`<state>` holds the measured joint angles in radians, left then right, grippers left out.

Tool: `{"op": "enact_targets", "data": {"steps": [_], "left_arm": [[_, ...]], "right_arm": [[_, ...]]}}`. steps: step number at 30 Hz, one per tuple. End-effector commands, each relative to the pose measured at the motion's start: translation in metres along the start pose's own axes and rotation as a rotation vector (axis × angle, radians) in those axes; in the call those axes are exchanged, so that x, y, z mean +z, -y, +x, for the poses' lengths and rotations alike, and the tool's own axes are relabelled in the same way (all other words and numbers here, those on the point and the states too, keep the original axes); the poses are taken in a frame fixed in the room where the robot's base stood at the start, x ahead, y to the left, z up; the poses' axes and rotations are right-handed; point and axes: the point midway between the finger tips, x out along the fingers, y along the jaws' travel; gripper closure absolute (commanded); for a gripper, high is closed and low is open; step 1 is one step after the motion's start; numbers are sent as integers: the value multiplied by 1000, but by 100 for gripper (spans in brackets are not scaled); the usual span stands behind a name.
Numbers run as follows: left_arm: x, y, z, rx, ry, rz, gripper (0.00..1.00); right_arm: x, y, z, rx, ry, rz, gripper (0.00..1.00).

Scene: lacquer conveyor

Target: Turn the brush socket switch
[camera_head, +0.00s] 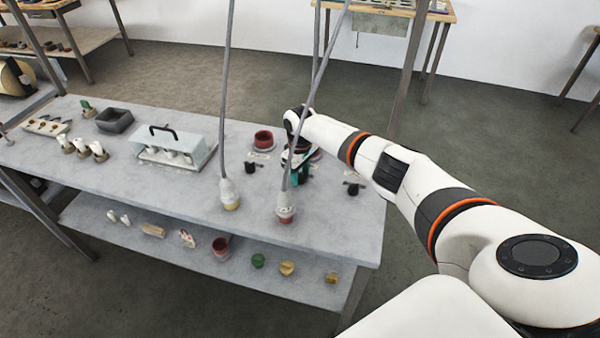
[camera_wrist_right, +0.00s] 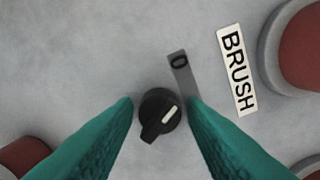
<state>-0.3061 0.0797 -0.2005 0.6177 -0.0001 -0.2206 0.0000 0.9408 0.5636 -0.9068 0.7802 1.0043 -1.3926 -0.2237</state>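The brush socket switch is a black rotary knob (camera_wrist_right: 160,115) with a white pointer line, seen in the right wrist view beside a grey plate marked 0 (camera_wrist_right: 179,62) and a white BRUSH label (camera_wrist_right: 237,70). My right gripper (camera_wrist_right: 162,108) is open, its two green fingers on either side of the knob; whether they touch it I cannot tell. In the head view my right gripper (camera_head: 297,168) is over the table's right part, and hides the knob. My left gripper is not in view.
The grey table (camera_head: 110,178) holds a red socket (camera_head: 263,140), black knobs (camera_head: 250,167) (camera_head: 353,188), and a clear-covered case (camera_head: 172,148). Two hanging cables end in plugs (camera_head: 229,193) (camera_head: 285,207) close to my right gripper. A lower shelf (camera_head: 165,232) carries small items.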

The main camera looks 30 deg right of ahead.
Motion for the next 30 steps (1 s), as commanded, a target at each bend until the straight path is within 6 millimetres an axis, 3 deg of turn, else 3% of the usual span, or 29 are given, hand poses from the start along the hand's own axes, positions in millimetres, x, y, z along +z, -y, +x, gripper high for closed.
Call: {"op": "enact_targets", "data": {"steps": [1,6,17,30], "left_arm": [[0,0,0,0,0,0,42],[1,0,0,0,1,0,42],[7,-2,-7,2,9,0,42],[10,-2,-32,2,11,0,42]], "right_arm": [[0,0,0,0,0,0,70],[0,0,0,0,0,0,95],[0,-1,-2,2,0,68,95],[1,-1,-4,3,1,424,95]]}}
